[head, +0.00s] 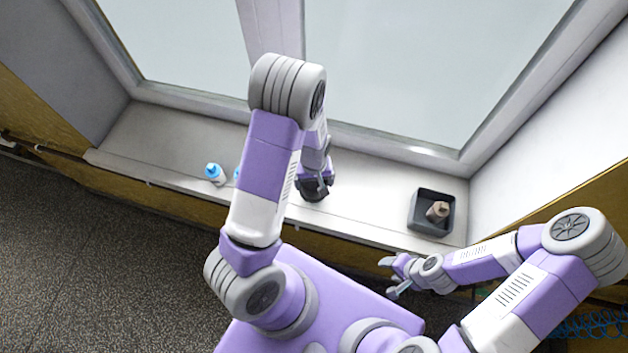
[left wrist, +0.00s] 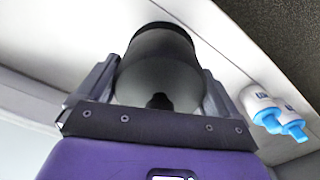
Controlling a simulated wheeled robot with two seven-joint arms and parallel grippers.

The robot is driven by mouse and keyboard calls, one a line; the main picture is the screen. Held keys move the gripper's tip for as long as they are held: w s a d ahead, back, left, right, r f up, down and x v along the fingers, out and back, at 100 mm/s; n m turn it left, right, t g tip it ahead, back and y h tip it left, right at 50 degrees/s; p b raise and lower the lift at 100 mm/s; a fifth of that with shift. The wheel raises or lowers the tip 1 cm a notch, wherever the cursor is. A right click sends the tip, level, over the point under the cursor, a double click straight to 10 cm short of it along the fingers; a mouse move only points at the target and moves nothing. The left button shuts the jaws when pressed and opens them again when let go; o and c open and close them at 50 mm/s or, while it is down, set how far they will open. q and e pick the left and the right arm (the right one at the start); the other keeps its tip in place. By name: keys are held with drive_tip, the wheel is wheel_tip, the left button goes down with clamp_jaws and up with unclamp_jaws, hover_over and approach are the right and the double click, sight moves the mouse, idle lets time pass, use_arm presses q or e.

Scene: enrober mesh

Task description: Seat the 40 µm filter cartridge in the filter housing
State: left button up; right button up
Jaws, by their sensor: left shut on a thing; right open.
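Two white cartridges with blue ends and dark label marks are on the white sill. One (head: 214,174) stands clear at the left in the head view; the other (head: 237,173) is mostly behind my left arm. Both show at the right of the left wrist view, one (left wrist: 260,106) nearer the gripper and one (left wrist: 291,122) beyond it. Their label text is unreadable. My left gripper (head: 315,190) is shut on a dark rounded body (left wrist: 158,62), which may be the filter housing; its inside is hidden. My right gripper (head: 391,277) is open and empty in front of the sill.
A dark square tray (head: 416,222) stands at the right end of the sill with a brownish stubby object (head: 438,210) in it. The sill (head: 370,192) is clear between my left gripper and the tray. Window frames rise behind it.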

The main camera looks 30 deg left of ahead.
use_arm(q)
drive_tip(key=shift+f+b, duration=0.55)
drive_tip(key=shift+f, duration=0.05)
drive_tip(key=o, duration=0.8)
drive_tip(key=shift+c, duration=0.2)
drive_tip(key=shift+r, duration=0.1)
drive_tip(key=shift+r+p, duration=0.6)
wheel_tip(320, 180, up, 12)
drive_tip(key=shift+p, duration=0.5)
